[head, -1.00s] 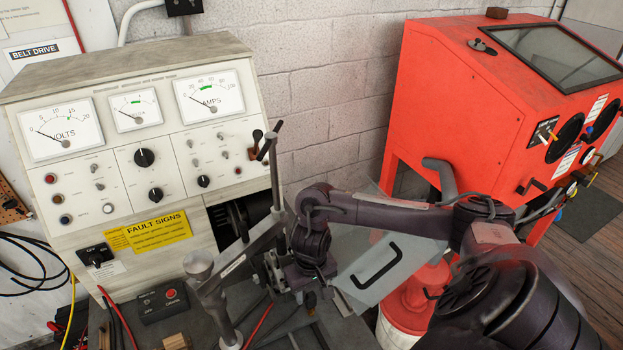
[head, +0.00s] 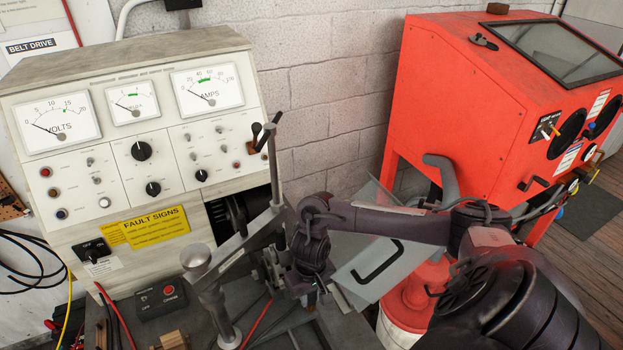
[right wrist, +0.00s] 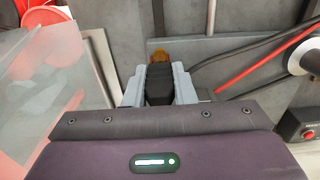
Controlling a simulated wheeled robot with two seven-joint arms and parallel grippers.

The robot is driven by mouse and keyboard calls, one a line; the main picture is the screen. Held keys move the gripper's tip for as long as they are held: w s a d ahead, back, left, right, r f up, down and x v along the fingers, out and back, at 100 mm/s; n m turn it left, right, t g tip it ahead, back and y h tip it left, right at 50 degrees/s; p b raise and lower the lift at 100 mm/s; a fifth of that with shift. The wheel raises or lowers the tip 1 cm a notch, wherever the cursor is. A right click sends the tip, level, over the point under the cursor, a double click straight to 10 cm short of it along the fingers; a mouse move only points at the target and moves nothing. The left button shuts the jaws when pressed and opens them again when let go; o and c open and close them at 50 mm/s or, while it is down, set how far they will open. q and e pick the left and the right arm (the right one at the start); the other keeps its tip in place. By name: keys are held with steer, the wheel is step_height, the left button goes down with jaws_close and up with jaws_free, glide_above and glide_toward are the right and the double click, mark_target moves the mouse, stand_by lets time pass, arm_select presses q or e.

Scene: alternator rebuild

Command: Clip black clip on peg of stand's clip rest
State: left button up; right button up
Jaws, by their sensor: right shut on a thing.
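My right gripper (right wrist: 160,84) is shut on the black clip (right wrist: 159,86) in the right wrist view, with a grey finger on each side of it. A copper-brown tip (right wrist: 160,57) shows just beyond the clip. In the head view my right gripper (head: 310,292) is low over the bench, right of the metal stand (head: 215,298), and the clip is too small to make out there. I cannot pick out the clip rest or its peg. My left gripper is not in view.
The test panel (head: 140,150) with its gauges stands behind the bench. A red cable (right wrist: 265,52) and black cables lie on the bench. A red cabinet (head: 460,110) stands behind.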

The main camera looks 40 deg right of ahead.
step_height(320, 180, up, 2)
steer(key=shift+r+p, duration=0.2)
steer(key=shift+p, duration=1)
steer(key=shift+r, duration=0.85)
